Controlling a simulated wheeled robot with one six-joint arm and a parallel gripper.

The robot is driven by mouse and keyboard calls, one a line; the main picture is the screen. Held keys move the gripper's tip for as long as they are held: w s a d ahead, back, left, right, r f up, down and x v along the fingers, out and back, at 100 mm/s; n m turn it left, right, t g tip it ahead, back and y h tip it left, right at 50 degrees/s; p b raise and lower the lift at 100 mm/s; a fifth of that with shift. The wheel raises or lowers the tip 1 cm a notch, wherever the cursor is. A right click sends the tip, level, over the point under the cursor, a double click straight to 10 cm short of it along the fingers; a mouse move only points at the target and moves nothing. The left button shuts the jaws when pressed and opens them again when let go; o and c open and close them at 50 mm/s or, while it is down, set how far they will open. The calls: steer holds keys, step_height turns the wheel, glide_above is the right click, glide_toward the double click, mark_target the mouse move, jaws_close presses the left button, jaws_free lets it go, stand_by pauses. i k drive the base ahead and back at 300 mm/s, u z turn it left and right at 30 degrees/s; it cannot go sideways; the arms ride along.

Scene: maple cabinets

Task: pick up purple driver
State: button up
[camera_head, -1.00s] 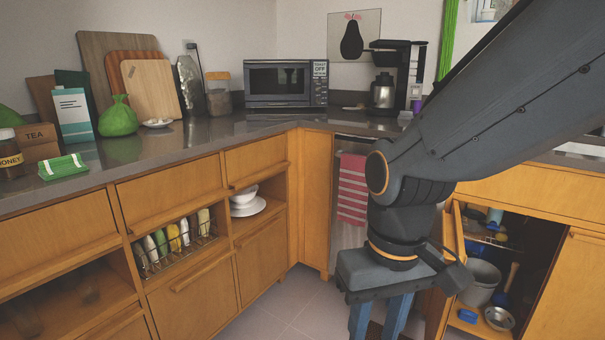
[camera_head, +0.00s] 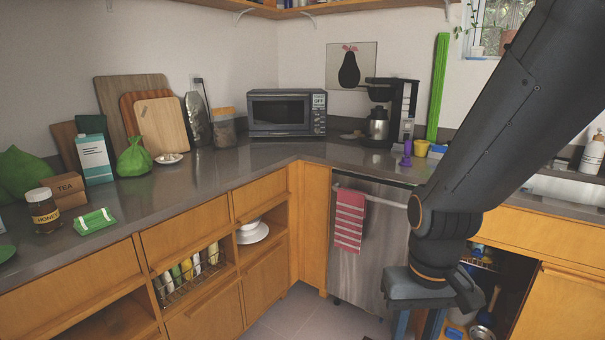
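A small purple object that looks like the driver (camera_head: 406,153) stands on the dark counter near the coffee maker, right of the microwave. It is small, so its detail is unclear. My gripper (camera_head: 418,325) hangs pointing down at the bottom edge, in front of the dishwasher and below counter height. Its two blue fingers are apart with a visible gap, and nothing shows between them. The fingertips are cut off by the frame edge.
A coffee maker (camera_head: 403,105) stands behind the purple object, with a yellow cup (camera_head: 421,148) to its right. A microwave (camera_head: 287,112) stands in the corner. A towel (camera_head: 349,220) hangs on the dishwasher (camera_head: 372,260). An open cabinet is at lower right. Some counter in front is clear.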

mark_target(407, 142)
steer(key=u, duration=1.4)
steer(key=i, duration=0.8)
steer(key=z, duration=2.55)
